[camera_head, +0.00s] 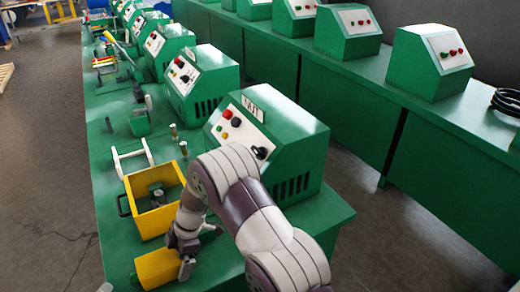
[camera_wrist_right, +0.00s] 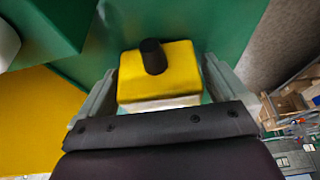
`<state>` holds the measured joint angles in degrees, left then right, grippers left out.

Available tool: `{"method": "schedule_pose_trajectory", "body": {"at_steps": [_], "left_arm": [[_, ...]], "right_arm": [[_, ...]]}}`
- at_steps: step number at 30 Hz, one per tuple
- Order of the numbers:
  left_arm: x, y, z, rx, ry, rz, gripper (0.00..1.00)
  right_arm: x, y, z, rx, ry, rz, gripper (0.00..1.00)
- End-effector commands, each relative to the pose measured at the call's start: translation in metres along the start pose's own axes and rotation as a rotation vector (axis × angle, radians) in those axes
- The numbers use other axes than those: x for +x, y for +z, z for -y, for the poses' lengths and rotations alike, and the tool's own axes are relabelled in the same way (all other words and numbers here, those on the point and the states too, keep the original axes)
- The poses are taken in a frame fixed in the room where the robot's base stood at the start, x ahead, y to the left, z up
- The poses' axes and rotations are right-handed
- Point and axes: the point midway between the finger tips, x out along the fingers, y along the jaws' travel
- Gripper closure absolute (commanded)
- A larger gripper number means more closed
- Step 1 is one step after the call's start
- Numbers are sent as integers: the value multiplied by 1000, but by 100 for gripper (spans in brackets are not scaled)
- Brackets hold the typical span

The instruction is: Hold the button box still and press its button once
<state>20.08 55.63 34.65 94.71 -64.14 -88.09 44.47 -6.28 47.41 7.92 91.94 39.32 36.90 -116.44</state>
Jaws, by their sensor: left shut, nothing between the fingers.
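The button box is a small yellow box with a black button on top. It shows in the right wrist view (camera_wrist_right: 183,86) and in the head view (camera_head: 155,268), at the near left of the green bench. My right gripper (camera_wrist_right: 160,68) is open, its fingers on either side of the box. A narrow gap shows by the right finger; contact on the left side is unclear. In the head view my right gripper (camera_head: 186,256) covers the box's right end. A pale tip, which seems to be my left gripper (camera_head: 105,287), shows at the bottom edge, shut and left of the box.
A yellow bin (camera_head: 153,220) with small parts stands just behind the box. A green machine (camera_head: 290,140) with buttons and a knob stands to the right. Several similar machines line the bench (camera_head: 112,240) further back. The bench's left edge is close to the box.

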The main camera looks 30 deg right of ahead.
Motion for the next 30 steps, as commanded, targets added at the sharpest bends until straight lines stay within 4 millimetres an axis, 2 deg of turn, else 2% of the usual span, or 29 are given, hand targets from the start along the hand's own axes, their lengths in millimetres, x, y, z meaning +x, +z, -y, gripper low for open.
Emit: {"method": "schedule_pose_trajectory", "body": {"at_steps": [8,11,18,21,27,30], "left_arm": [[0,0,0,0,0,0,100],[0,0,0,0,0,0,100],[0,0,0,0,0,0,100],[0,0,0,0,0,0,100],[0,0,0,2,-2,1,100],[6,-11,1,61,-73,29,100]], "right_arm": [[-6,0,-1,0,2,-1,0],[-25,0,-1,0,5,-1,0],[-88,0,-1,0,4,0,0],[-106,0,-1,-1,2,0,0],[-120,0,0,2,0,1,0],[-126,2,8,71,4,24,0]]}}
